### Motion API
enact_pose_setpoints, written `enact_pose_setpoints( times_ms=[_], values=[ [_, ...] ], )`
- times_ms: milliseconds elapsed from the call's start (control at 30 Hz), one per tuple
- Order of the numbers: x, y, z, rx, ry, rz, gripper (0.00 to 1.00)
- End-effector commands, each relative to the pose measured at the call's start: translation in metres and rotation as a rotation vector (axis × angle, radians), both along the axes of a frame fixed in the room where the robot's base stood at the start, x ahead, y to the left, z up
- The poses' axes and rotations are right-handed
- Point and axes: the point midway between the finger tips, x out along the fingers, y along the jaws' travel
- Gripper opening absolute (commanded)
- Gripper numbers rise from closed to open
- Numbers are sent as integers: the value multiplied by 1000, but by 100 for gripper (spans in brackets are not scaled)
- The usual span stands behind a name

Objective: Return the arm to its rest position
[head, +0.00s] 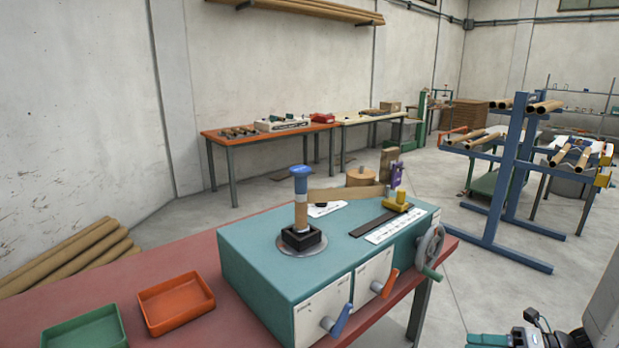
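My gripper (490,340) shows only in part at the bottom right edge of the head view, as dark and teal pieces beside a pale arm link of mine. The teal spiral winder (290,275) stands on the red bench (130,250). An upright spindle on it carries a cardboard tube (300,212) under a blue cap (299,171). A brown paper strip (345,194) runs from the tube toward the yellow guide (397,198).
A handwheel (430,248), a blue lever (342,320) and an orange lever (386,285) stick out from the winder. An orange tray (176,302) and a green tray (85,330) lie to its left. A blue rack (512,175) stands at right; the floor between is clear.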

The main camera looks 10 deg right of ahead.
Motion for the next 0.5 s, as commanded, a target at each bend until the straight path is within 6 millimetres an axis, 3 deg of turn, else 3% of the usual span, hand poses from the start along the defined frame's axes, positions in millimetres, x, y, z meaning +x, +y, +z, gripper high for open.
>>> enact_pose_setpoints(
  times_ms=[200,500],
  values=[
    [-23,54,50,-429,-434,553,44],
    [-58,98,104,-758,-1009,1313,44]
  ],
)
